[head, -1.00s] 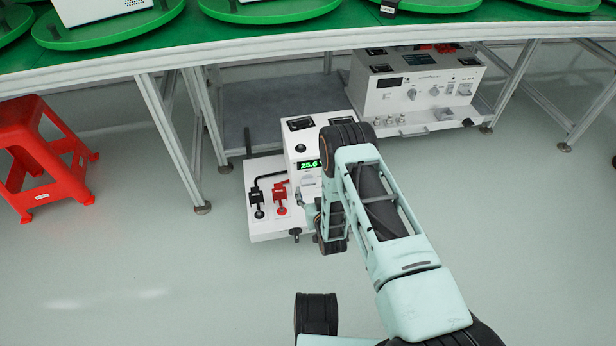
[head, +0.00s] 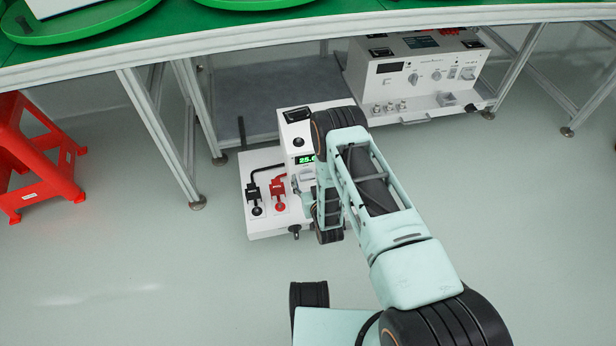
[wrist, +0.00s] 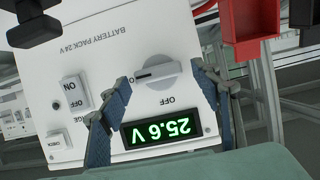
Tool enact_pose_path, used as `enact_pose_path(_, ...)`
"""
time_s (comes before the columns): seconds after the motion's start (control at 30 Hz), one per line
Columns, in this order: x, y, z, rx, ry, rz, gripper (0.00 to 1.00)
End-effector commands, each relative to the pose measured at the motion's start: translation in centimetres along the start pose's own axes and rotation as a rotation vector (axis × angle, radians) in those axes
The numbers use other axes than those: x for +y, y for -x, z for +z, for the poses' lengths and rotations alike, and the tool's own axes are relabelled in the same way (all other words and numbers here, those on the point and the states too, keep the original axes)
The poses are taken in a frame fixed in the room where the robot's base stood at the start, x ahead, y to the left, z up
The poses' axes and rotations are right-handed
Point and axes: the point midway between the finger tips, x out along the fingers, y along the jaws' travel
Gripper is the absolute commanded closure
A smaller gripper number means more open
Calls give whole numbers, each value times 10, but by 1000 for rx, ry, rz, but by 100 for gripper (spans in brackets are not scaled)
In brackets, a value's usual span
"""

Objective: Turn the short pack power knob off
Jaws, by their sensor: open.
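The white battery pack (head: 297,139) stands on the floor by the bench, its green display (head: 306,159) lit; my arm covers part of its front. In the wrist view its panel (wrist: 112,45) appears upside down, marked BATTERY PACK 24 V. The grey round power knob (wrist: 158,70) has a dark pointer line directed left in that view, away from the OFF mark below it. The display (wrist: 163,130) there reads 25.6 V. My gripper (wrist: 161,76) is open, one finger on each side of the knob. I cannot tell whether either finger touches it.
A rocker switch (wrist: 74,92) and a small button (wrist: 55,140) sit beside the knob. Black (head: 253,192) and red (head: 278,187) connectors lie on the pack's low ledge. A wider white unit (head: 425,78) stands behind right. A red stool (head: 35,160) is at left.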

Motion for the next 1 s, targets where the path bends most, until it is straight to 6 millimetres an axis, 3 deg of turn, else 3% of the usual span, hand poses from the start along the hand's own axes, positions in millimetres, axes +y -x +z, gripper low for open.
enact_pose_path(0.13,0,0,0,0,0,0,44)
enact_pose_path(0.5,0,0,0,0,0,0,84)
enact_pose_path(1.0,-4,0,0,1,136,53,84)
